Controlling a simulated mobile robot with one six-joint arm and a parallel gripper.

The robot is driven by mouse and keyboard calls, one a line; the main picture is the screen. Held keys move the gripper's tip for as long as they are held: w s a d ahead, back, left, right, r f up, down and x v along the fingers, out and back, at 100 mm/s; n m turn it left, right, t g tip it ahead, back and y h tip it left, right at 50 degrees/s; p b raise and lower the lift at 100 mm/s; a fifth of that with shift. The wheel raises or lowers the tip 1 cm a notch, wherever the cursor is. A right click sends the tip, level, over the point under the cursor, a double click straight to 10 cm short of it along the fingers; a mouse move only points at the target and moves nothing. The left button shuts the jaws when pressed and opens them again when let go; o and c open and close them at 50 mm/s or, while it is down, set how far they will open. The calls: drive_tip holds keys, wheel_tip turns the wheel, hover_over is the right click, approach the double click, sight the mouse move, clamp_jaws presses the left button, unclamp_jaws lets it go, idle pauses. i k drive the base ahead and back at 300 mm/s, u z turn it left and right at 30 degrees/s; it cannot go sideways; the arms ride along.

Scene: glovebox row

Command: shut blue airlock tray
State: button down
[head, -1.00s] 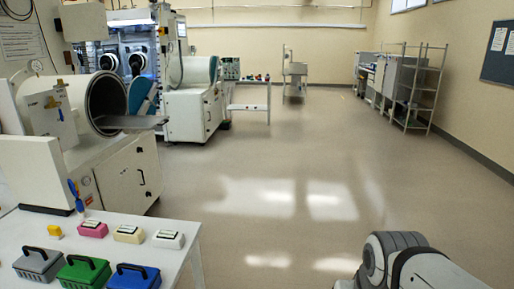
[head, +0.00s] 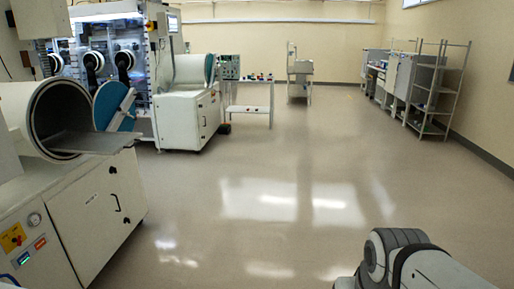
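The near airlock (head: 62,118) is a white cylinder lying on its side on a white cabinet at the left. Its round mouth is open, and its blue round door (head: 115,106) stands swung aside. A flat grey tray (head: 92,143) sticks out of the mouth to the right. A second airlock (head: 188,70) farther back has a blue round door (head: 209,69) over its end; no tray shows there. My arm shows at the lower right, far from the tray, and my gripper is out of view.
The white cabinet (head: 95,210) under the near airlock fills the lower left. A white cabinet (head: 185,120) and a small table (head: 249,83) stand behind. Shelves (head: 438,90) line the right wall. The middle floor (head: 290,190) is clear.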

sight(111, 143)
drive_tip(key=u, duration=0.35)
drive_tip(key=i, duration=1)
drive_tip(key=u, duration=0.9)
drive_tip(key=i, duration=2.15)
drive_tip(key=z, duration=0.1)
